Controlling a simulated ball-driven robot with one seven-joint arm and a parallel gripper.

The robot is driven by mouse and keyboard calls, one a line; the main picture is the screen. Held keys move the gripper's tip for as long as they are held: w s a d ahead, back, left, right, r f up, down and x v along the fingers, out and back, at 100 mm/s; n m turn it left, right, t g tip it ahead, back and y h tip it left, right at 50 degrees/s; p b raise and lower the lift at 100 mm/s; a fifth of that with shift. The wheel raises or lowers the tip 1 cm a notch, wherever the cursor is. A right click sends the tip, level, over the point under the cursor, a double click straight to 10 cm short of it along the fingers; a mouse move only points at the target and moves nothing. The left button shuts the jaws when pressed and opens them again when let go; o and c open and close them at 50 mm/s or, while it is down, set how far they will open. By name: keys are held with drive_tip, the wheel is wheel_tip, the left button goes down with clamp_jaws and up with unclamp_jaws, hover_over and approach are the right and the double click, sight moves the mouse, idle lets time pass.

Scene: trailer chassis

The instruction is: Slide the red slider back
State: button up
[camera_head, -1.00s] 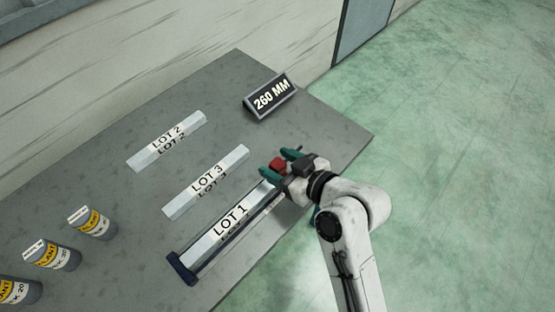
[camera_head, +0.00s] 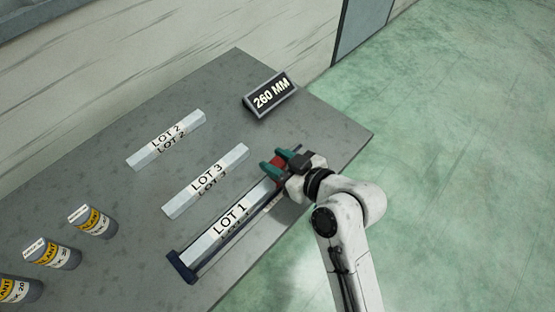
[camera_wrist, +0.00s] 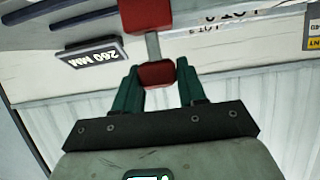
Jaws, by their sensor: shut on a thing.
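The red slider (camera_head: 278,160) is at the upper right end of the rail (camera_head: 232,238), largely covered by my gripper. In the wrist view it shows as a red block (camera_wrist: 145,14) joined by a grey stem to a red knob (camera_wrist: 157,74). My gripper (camera_head: 276,163) has its green fingers shut on the red knob, one on each side, and this also shows in the wrist view (camera_wrist: 158,78). The LOT 1 bar (camera_head: 222,228) lies along the rail, between the slider end and the dark blue end stop (camera_head: 180,268).
The LOT 3 bar (camera_head: 205,181) and LOT 2 bar (camera_head: 166,141) lie on the grey table (camera_head: 110,190). A 260 MM sign (camera_head: 270,96) stands at the back. Several sealant cans (camera_head: 92,222) stand at the left. The table's right edge is near the gripper.

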clamp_jaws()
drive_tip(key=w+d+b, duration=0.1)
drive_tip(key=w, duration=0.1)
drive_tip(key=w+d+b, duration=0.1)
drive_tip(key=w+d, duration=0.2)
drive_tip(key=w, duration=0.1)
drive_tip(key=shift+d+f+b, duration=0.1)
drive_tip(key=shift+d+b, duration=0.25)
drive_tip(key=shift+b, duration=0.05)
drive_tip(key=shift+w+d, duration=0.25)
drive_tip(key=o, duration=1.1)
unclamp_jaws()
drive_tip(key=shift+w, duration=0.15)
drive_tip(key=shift+d, duration=0.1)
drive_tip(key=b+v, duration=0.1)
drive_tip(key=v, duration=1)
